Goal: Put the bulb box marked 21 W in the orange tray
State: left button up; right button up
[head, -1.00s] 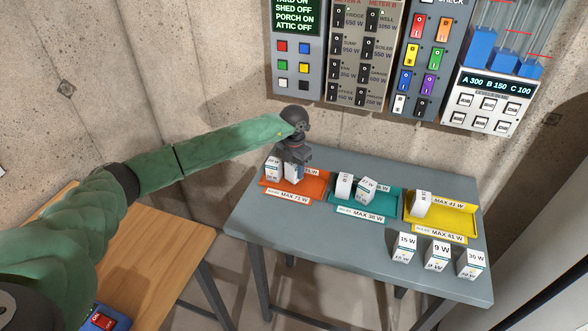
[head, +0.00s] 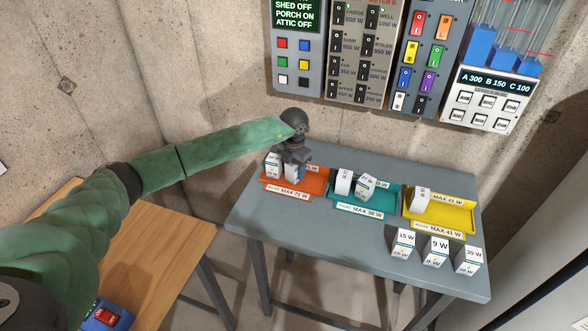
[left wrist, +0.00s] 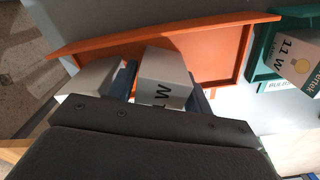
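The orange tray (head: 311,184), labelled MAX 71 W, is at the left end of the grey table. My left gripper (head: 294,166) points down into it. Its fingers stand on both sides of a white bulb box (head: 291,173) and appear to touch it. In the left wrist view this box (left wrist: 166,78) shows a W on its end; its number is not readable there. Another white box (head: 272,165) stands beside it in the tray, on the left. I cannot read a 21 W mark on any box. My right gripper is out of view.
The teal tray (head: 360,208) holds two white boxes, and the yellow tray (head: 455,218) holds one. Boxes marked 15 W (head: 403,241), 9 W (head: 435,250) and 30 W (head: 467,260) stand at the table's front right. A wooden table (head: 150,250) is at left; switch panels hang behind.

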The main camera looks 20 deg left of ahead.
pick_arm(q)
jog(key=shift+r, duration=0.15)
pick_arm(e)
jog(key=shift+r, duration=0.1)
pick_arm(q)
jog(key=shift+r, duration=0.45)
notch_tip(320, 180, up, 4)
jog(key=shift+w+f+b, duration=0.1)
jog(key=shift+b, duration=1.1)
notch_tip(320, 180, up, 6)
jog(key=shift+f+b, duration=0.2)
jog(key=shift+b, duration=0.8)
jog(key=shift+r, duration=0.85)
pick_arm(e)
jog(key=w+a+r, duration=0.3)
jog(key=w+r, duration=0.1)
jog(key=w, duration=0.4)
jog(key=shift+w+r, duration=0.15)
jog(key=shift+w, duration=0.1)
